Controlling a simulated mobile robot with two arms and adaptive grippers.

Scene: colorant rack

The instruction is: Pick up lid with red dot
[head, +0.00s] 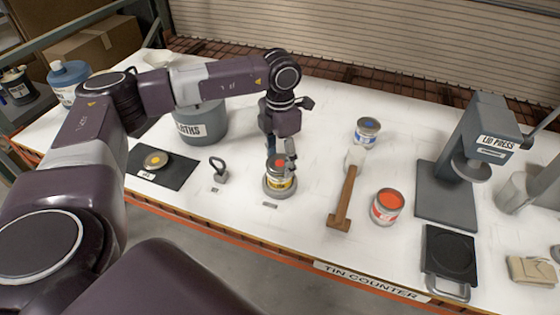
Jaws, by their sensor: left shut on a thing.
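My right gripper is not in view.
A ring-handled tool (219,172), a yellow-dotted lid (155,160) and a cloths bucket (203,124) are left.

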